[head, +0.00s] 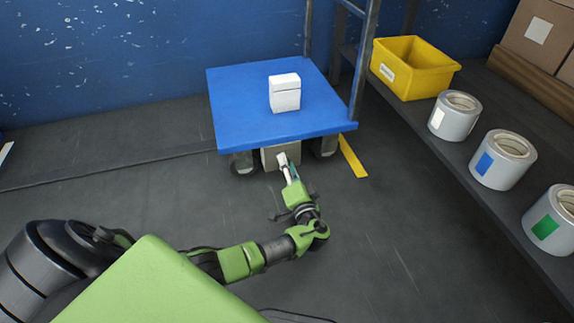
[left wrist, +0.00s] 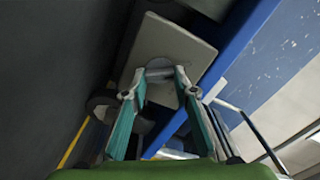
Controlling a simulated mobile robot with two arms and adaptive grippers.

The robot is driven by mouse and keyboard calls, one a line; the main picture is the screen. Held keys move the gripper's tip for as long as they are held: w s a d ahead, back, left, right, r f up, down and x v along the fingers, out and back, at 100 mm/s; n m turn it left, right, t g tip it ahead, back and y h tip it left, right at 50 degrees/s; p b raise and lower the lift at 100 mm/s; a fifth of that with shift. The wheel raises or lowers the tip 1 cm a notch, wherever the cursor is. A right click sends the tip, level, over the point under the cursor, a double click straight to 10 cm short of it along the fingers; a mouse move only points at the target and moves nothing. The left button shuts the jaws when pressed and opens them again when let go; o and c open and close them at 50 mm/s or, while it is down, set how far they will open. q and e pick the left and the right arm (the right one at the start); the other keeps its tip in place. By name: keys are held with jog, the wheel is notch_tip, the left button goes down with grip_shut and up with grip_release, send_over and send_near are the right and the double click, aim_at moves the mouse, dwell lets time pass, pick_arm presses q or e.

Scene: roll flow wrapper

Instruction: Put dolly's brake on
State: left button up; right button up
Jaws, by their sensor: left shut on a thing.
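The dolly (head: 235,105) has a blue deck and dark wheels and stands against the blue wall. A grey-beige plate (head: 268,160) is fixed under its front edge; it also shows in the left wrist view (left wrist: 170,42). On the plate is a short grey bar, seemingly the brake handle (left wrist: 160,72). My left gripper (head: 285,164) reaches the plate from the front. In the left wrist view, its teal fingers (left wrist: 159,76) are on both sides of the bar and shut on it. In the head view the fingers partly hide the handle. My right gripper is out of view.
A white box (head: 285,94) stands on the dolly deck. A dark shelf (head: 470,170) on the right holds a yellow bin (head: 415,75) and several grey rolls (head: 502,160). A yellow floor strip (head: 352,157) lies right of the dolly. The floor in front is clear.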

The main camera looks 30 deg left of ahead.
pick_arm(q)
jog(key=shift+m, duration=0.3)
jog(key=m+p, duration=0.1)
jog(key=m, duration=0.4)
jog(key=m+p, duration=0.2)
jog(key=m, duration=0.4)
jog(key=shift+w+f, duration=0.15)
jog(key=shift+a+p, duration=0.1)
jog(key=shift+p, duration=0.2)
dwell(0.3)
jog(key=o, duration=1.1)
jog(key=shift+f, duration=0.1)
notch_tip(320, 180, up, 10)
jog(key=shift+r, duration=0.1)
